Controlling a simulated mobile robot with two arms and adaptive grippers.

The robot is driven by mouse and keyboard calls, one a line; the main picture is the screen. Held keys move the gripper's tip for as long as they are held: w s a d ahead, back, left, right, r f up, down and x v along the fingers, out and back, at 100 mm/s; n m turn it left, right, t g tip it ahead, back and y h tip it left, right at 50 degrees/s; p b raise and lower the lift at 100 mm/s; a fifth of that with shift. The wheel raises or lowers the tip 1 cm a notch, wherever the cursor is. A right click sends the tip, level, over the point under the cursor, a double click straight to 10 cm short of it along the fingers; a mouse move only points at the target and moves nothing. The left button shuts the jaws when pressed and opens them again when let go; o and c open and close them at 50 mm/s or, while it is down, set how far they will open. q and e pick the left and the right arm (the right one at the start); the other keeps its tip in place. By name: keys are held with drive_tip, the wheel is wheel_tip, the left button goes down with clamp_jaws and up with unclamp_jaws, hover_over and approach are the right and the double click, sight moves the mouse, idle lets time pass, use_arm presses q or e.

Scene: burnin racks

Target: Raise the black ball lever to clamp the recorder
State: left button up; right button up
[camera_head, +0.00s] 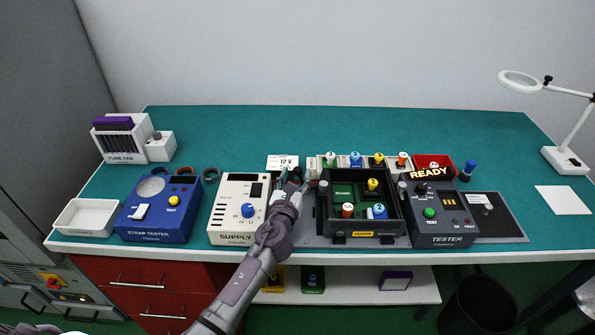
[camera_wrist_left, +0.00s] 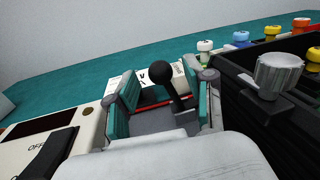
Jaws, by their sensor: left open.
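My left gripper (camera_head: 291,181) reaches in between the white supply box and the black open case (camera_head: 326,222), probably the recorder. In the left wrist view the two teal-padded fingers of my gripper (camera_wrist_left: 160,98) stand apart. The lever's black ball (camera_wrist_left: 162,74) on a dark stem shows between them, with visible gaps to both pads. The stem's foot is hidden behind the gripper. I cannot make out the lever in the head view. A silver knob (camera_wrist_left: 280,74) sits on the case's near side wall. My right gripper is not in view.
The supply box (camera_head: 228,207) stands close on the left of my gripper. The tester (camera_head: 443,226) stands right of the case. The back of the teal table (camera_head: 300,125) is clear.

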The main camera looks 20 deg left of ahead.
use_arm(q)
drive_tip(key=shift+w+a, duration=0.1)
drive_tip(key=shift+w, duration=1.1)
clamp_jaws()
